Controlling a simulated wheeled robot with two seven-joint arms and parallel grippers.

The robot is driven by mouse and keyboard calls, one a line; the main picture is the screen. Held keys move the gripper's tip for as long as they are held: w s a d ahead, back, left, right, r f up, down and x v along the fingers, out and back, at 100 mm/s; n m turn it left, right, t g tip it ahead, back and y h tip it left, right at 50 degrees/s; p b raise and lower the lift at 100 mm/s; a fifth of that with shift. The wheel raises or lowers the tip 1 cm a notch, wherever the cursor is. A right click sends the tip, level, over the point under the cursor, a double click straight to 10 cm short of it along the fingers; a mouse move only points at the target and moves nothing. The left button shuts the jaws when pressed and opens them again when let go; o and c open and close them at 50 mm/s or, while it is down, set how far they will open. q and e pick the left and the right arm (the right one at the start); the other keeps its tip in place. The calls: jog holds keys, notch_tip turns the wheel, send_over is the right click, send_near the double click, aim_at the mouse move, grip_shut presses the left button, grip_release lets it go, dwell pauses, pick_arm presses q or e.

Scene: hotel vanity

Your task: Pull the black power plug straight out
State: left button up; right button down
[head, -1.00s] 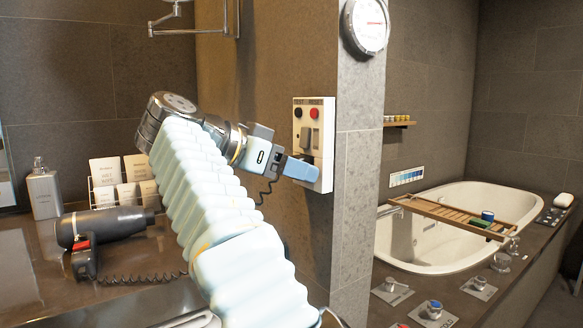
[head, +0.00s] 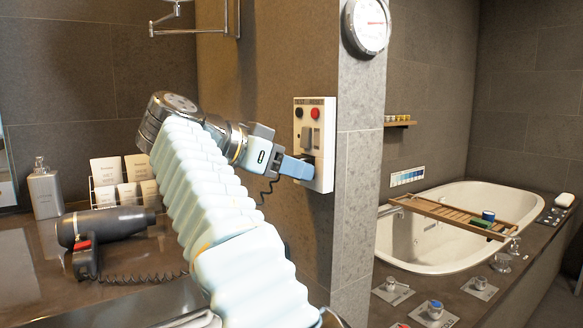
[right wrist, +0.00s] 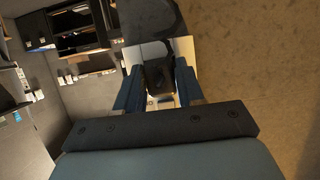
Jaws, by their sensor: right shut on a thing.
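The white outlet plate (head: 327,140) with a black and a red button is fixed to the stone wall pillar, and it also shows in the right wrist view (right wrist: 183,49). The black power plug (right wrist: 159,80) is at the plate, between the two blue fingers of my right gripper (right wrist: 159,92). In the head view my right gripper (head: 304,170) reaches the lower part of the plate from the left and is shut on the plug. The gripper mostly hides the plug there, so I cannot tell how deep it sits. A coiled black cord (head: 267,190) hangs below the gripper. My left gripper is not in view.
A dark hair dryer (head: 105,224) lies on the counter (head: 32,300) at left, near a soap bottle (head: 45,190) and a rack of packets (head: 122,178). A round wall gauge (head: 368,25) is above the plate. A bathtub (head: 440,250) stands at right.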

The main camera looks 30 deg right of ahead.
jog(key=shift+s+a+p, duration=0.15)
jog(key=shift+a+p, duration=0.15)
jog(key=shift+a, duration=2.35)
